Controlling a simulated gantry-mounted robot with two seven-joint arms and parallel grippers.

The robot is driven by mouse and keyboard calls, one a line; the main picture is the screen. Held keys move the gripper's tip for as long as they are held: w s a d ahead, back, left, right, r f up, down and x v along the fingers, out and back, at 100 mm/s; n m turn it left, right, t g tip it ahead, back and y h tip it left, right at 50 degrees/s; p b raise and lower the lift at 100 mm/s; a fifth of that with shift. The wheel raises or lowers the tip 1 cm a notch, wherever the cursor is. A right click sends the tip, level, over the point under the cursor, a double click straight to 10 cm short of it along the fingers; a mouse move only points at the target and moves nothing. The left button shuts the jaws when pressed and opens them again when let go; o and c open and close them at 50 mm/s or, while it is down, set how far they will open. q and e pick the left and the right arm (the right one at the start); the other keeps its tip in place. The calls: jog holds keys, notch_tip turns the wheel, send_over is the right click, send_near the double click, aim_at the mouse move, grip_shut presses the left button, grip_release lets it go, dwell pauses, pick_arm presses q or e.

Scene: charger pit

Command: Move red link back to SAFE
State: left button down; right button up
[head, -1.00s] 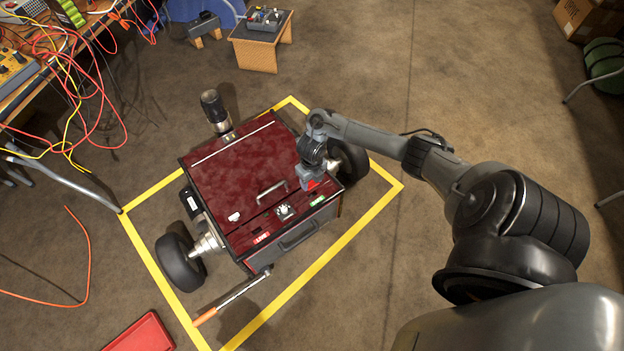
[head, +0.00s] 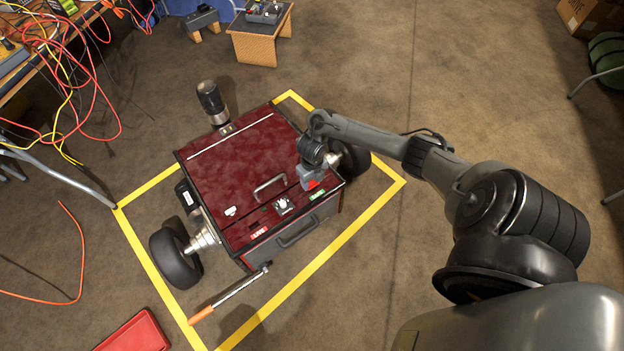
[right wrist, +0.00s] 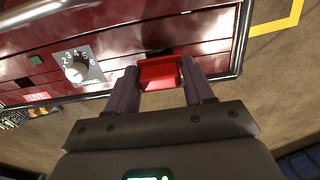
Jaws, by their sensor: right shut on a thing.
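The dark red cart (head: 240,165) stands inside the yellow floor outline. Its front strip carries a red LIVE label (head: 259,233) at the left and a green SAFE label (head: 317,195) at the right. My right gripper (head: 312,184) is at the SAFE end. In the right wrist view the red link (right wrist: 160,73) is between its two dark fingers, against the cart's panel. I cannot tell whether the link is fully seated. The SAFE label is hidden in the wrist view. My left gripper is out of view.
A channel dial (head: 283,205) sits between the labels, beside a metal handle (head: 270,186). A lever with an orange grip (head: 203,314) sticks out at the front left. A red tray (head: 135,335) and an orange cable lie on the floor. Open floor lies to the right.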

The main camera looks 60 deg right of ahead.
jog(key=shift+f, duration=0.35)
jog(key=shift+f+b, duration=0.65)
jog(key=shift+b, duration=0.1)
jog(key=shift+f+b, duration=0.4)
jog(key=shift+f, duration=0.1)
jog(key=o, duration=1.1)
jog(key=shift+r, duration=0.1)
jog(key=shift+r+p, duration=0.45)
jog(key=shift+r, duration=0.1)
notch_tip(320, 180, up, 9)
jog(key=p, duration=0.5)
jog(key=shift+f, duration=0.1)
jog(key=shift+r+p, duration=0.4)
jog(key=shift+r, duration=0.05)
